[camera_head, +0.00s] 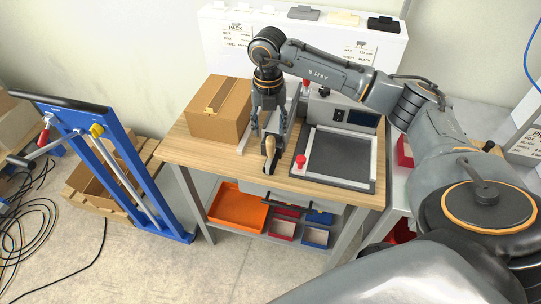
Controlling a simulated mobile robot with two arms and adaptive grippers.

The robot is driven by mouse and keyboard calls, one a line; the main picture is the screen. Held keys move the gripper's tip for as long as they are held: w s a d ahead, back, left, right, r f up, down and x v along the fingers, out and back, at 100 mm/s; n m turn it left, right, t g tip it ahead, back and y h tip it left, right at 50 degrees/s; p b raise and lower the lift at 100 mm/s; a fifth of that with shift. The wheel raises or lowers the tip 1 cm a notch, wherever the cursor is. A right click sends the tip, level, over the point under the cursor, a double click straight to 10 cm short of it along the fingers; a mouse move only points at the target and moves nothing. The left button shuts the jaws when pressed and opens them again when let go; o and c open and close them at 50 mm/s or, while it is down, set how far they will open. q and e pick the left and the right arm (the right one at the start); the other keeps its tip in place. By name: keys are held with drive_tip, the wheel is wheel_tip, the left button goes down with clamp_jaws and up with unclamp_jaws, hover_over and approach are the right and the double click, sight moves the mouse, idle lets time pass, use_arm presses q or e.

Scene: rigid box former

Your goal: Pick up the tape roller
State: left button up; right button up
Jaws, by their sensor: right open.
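The tape roller (270,147) is at the front edge of the wooden workbench (190,148). Its light wooden handle and a dark part show below my right gripper; the rest is hidden by the gripper. My right gripper (268,131) points down over the tape roller from above, with its fingers apart on either side. I cannot tell whether the fingers touch it. My left gripper is out of view.
A closed cardboard box (217,110) stands left of the gripper. A dark-topped machine with a red knob (300,160) is at the right of the bench. Bins, including an orange one (238,207), sit below. A blue frame (120,165) stands left.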

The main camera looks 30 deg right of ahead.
sight(270, 139)
wheel_tip(270, 139, down, 3)
drive_tip(key=shift+f, duration=0.2)
drive_tip(key=shift+d+f+p, duration=0.15)
drive_tip(key=shift+f+p, duration=0.35)
drive_tip(key=shift+p, duration=0.25)
drive_tip(key=f, duration=0.1)
drive_tip(key=f+p, duration=0.1)
drive_tip(key=f, duration=0.1)
drive_tip(key=shift+w+d+f+p, duration=0.15)
drive_tip(key=shift+d+f+p, duration=0.1)
drive_tip(key=shift+f+p, duration=0.1)
drive_tip(key=shift+f, duration=0.35)
clamp_jaws()
